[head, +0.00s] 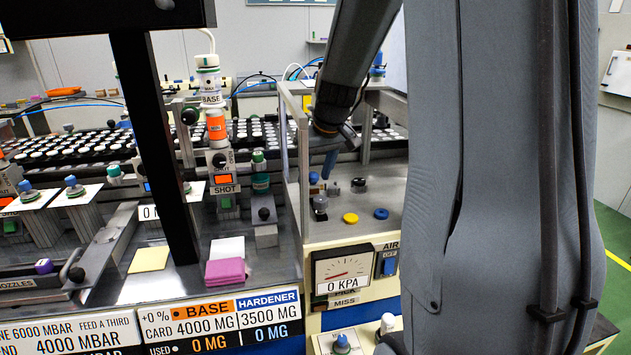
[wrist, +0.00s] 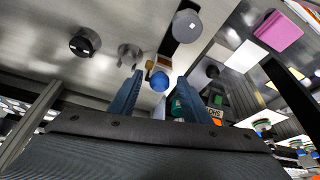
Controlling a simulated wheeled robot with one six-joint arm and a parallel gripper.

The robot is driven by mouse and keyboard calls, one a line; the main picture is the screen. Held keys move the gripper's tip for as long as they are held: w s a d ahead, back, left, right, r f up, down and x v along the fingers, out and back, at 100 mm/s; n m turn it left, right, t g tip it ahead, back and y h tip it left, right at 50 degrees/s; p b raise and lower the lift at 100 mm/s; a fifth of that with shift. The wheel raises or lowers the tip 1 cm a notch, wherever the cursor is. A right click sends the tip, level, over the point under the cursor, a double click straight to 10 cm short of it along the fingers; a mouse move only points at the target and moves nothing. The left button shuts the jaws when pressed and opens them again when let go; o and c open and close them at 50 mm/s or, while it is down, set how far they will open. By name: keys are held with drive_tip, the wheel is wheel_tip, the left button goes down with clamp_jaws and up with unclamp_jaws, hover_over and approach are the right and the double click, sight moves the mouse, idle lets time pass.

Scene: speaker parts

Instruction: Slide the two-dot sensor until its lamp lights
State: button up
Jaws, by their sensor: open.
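I cannot pick out the two-dot sensor or a lit lamp for certain; no dot marks are readable. On the metal bench, a grey knob with a small white square (wrist: 187,26) stands at the top of the wrist view, and a black knob (wrist: 84,42) lies at left. A blue ball-topped piece (wrist: 159,81) shows between my fingers, apparently beyond them. My gripper (wrist: 156,92) is open and empty, pointing at the bench.
A yellow disc (head: 350,218) and a blue disc (head: 381,213) sit at the bench front, above a gauge (head: 342,270) marked 0 KPA. A metal frame post (head: 303,180) stands left of the bench. Pink pads (head: 226,271) lie further left.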

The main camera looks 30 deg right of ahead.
drive_tip(key=c, duration=1.1)
drive_tip(key=shift+o, duration=0.2)
drive_tip(key=shift+w+d, duration=0.25)
drive_tip(key=shift+w, duration=0.65)
drive_tip(key=o, duration=1.1)
drive_tip(key=shift+r, duration=0.1)
